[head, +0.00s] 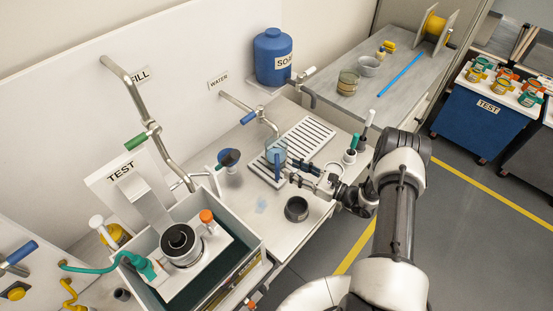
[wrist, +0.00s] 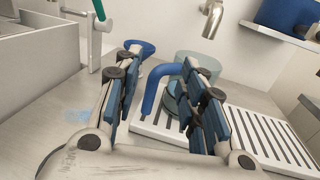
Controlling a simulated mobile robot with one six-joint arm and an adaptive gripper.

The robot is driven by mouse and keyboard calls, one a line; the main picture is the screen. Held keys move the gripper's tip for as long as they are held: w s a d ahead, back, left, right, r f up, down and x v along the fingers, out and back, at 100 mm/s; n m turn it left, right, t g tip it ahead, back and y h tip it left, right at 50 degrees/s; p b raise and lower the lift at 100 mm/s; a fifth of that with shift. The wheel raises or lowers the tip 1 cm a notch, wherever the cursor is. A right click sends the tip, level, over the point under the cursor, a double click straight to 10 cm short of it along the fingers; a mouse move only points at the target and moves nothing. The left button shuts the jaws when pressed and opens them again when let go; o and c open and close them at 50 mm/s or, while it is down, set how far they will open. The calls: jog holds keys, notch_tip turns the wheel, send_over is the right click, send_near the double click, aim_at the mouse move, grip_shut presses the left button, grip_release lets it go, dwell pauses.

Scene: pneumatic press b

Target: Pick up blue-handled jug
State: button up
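The blue-handled jug (head: 275,148) has a clear body and a blue handle. It stands upright on the slatted drain tray below the water tap. In the wrist view the jug (wrist: 207,72) is partly hidden behind my right finger, and its blue handle (wrist: 148,92) shows between my two fingers. My gripper (head: 294,172) is at the handle side of the jug. In the wrist view my gripper (wrist: 161,66) is open, its fingers apart on either side of the handle, with gaps visible. I cannot tell whether the handle is fully between the fingertips.
The drain tray (head: 311,133) lies under the water tap (head: 247,107). A blue-topped vessel (head: 229,158) stands left of the jug. A dark round bowl (head: 296,209) sits near the bench's front edge.

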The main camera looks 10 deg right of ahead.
aim_at(277, 172)
notch_tip(277, 172, down, 7)
jog(key=shift+r+b, duration=0.1)
jog(key=shift+b, duration=0.65)
jog(key=shift+w+a+r, duration=0.2)
jog(key=shift+w+a, duration=0.1)
jog(key=shift+a, duration=0.1)
jog(key=x, duration=0.6)
jog(key=shift+w+a, duration=0.2)
jog(key=shift+a, duration=0.05)
jog(key=shift+c, duration=0.2)
grip_shut()
